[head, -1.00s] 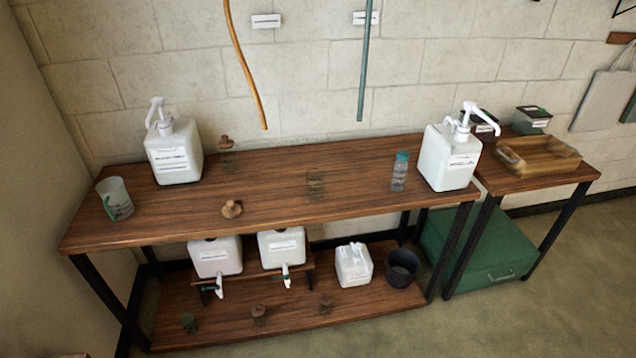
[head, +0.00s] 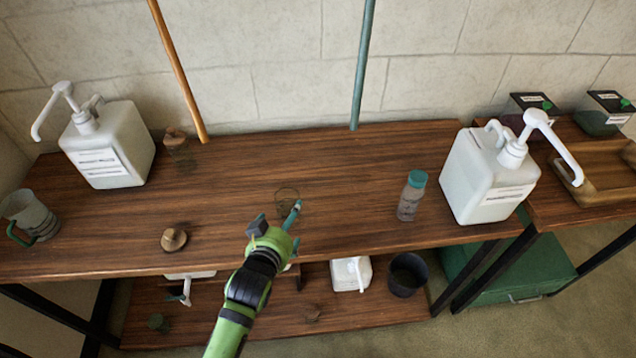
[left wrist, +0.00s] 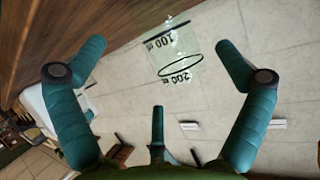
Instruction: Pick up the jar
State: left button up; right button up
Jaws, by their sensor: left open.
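A clear glass jar (head: 287,195) with dark markings stands on the upper shelf of the wooden table (head: 330,160), near the middle. My left gripper (head: 277,216) is open just in front of it, on the near side. In the left wrist view the see-through jar (left wrist: 172,50), marked 100 and 200 ml, shows between the spread teal fingers of the left gripper (left wrist: 162,55). The fingers look apart from it. My right gripper is in neither view.
A wooden knob-like object (head: 174,239) and a corked glass jar (head: 178,146) are to the left. A teal-capped bottle (head: 412,195) and a white pump bucket (head: 488,180) are to the right. Another pump bucket (head: 108,145) and a mug (head: 30,216) stand at far left.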

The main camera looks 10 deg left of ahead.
aim_at(290, 209)
pick_arm(q)
jog(key=shift+w+r, duration=0.35)
jog(key=shift+r, duration=0.2)
jog(key=shift+w+r, duration=0.1)
jog(key=shift+w, duration=0.05)
jog(key=shift+p+x, duration=0.4)
jog(key=shift+x, duration=0.45)
jog(key=x, duration=0.3)
jog(key=shift+w+f, duration=0.15)
jog(key=shift+f, duration=0.1)
jog(key=shift+w+f, duration=0.15)
jog(key=shift+w, duration=0.2)
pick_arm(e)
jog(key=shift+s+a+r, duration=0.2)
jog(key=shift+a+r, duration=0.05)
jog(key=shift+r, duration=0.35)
pick_arm(q)
jog(key=c, duration=1.4)
